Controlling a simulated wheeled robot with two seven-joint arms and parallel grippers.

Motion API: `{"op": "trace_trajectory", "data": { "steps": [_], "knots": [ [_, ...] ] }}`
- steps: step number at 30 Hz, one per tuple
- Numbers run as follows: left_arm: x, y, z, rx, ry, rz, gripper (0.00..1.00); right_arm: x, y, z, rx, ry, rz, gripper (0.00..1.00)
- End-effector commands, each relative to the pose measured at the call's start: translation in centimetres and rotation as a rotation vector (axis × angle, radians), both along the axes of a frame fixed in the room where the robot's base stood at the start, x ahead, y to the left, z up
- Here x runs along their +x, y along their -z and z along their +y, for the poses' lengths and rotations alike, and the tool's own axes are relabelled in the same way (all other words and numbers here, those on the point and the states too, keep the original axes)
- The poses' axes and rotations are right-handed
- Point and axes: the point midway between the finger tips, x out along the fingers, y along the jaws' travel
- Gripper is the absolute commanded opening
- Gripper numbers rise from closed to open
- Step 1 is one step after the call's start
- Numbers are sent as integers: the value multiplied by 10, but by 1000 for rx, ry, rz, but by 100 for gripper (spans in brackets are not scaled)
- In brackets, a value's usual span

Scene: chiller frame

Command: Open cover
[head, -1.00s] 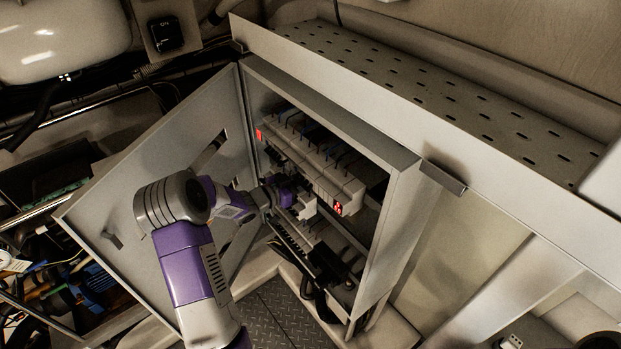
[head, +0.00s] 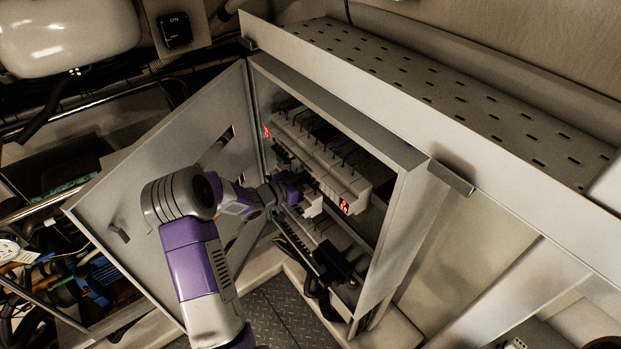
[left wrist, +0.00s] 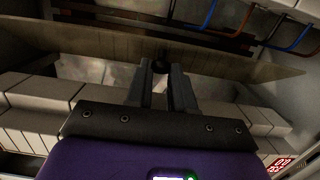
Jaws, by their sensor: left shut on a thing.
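The electrical cabinet (head: 400,225) stands open, with its grey door (head: 160,195) swung out to the left. Inside is a row of white breaker modules (head: 330,165) with red lit displays. My left gripper (head: 308,203) reaches into the cabinet at the modules. In the left wrist view, the fingers (left wrist: 161,75) are shut on a small dark round knob (left wrist: 160,66). The knob sits at a thin, translucent brownish panel that looks like the cover (left wrist: 110,48), spanning above the white modules. The arm and wrist hide part of the contact in the head view. My right gripper is not in view.
A perforated metal tray (head: 440,95) runs above the cabinet. Blue and orange wires (left wrist: 211,14) lie behind the panel. Loose cables and tools (head: 75,285) fill the left side. The patterned floor plate (head: 275,310) below is bare.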

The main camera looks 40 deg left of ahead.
Motion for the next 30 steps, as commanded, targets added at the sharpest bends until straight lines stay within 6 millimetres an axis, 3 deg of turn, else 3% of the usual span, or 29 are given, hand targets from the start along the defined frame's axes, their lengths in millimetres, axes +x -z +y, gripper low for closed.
{"op": "trace_trajectory", "data": {
  "steps": [1, 2, 6, 17, 30],
  "knots": [
    [2, -6, 1, 1, 0, -15, 0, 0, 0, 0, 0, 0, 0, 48],
    [2, -6, 1, 1, 0, -15, 26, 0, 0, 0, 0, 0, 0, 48],
    [1, -5, 1, 0, 0, -12, 47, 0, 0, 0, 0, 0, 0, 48],
    [-4, -3, 3, 2, -2, -6, 47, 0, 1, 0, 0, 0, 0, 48],
    [-64, -12, 22, 1, -2, -7, 47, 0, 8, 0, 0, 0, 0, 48]
  ]
}}
